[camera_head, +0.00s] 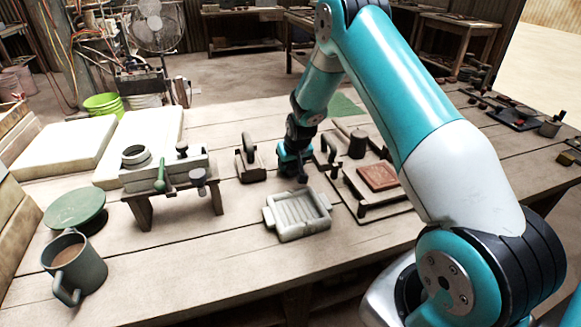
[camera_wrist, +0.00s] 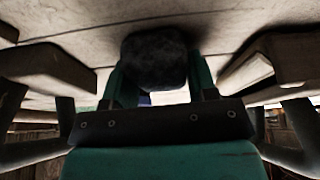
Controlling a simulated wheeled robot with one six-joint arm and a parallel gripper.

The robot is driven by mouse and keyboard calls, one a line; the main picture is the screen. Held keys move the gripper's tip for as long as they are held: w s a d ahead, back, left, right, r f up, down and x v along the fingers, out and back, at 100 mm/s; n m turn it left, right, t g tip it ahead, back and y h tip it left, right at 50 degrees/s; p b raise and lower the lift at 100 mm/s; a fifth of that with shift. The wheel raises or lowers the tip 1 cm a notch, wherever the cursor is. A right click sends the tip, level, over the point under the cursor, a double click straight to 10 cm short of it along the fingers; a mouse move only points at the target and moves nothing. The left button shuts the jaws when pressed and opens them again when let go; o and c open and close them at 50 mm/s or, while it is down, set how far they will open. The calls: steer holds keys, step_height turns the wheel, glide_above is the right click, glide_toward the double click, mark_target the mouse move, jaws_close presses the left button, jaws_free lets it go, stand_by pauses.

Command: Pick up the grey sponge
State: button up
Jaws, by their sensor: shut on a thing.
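The grey sponge (camera_wrist: 155,57) shows in the wrist view as a dark, rounded, rough block between the two green fingers. My gripper (camera_wrist: 157,80) is shut on it, with one finger at each side. In the head view my gripper (camera_head: 294,160) points down over the middle of the wooden table, between the dark handled tool and the wooden press frame. The sponge is mostly hidden there. I cannot tell whether it touches the table.
A pale ribbed tray (camera_head: 298,235) stands just in front of my gripper. A dark handled tool (camera_head: 249,163) is to its left, and a frame with a reddish tile (camera_head: 378,177) to its right. A mug (camera_head: 72,270) and green dish (camera_head: 75,207) stand at the left.

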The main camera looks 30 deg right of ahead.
steer(key=shift+r, duration=0.1)
step_height(320, 180, up, 20)
stand_by(0.5)
steer(key=shift+o, duration=0.6)
steer(key=shift+a+p, duration=0.1)
steer(key=shift+p, duration=0.2)
steer(key=shift+c, duration=0.2)
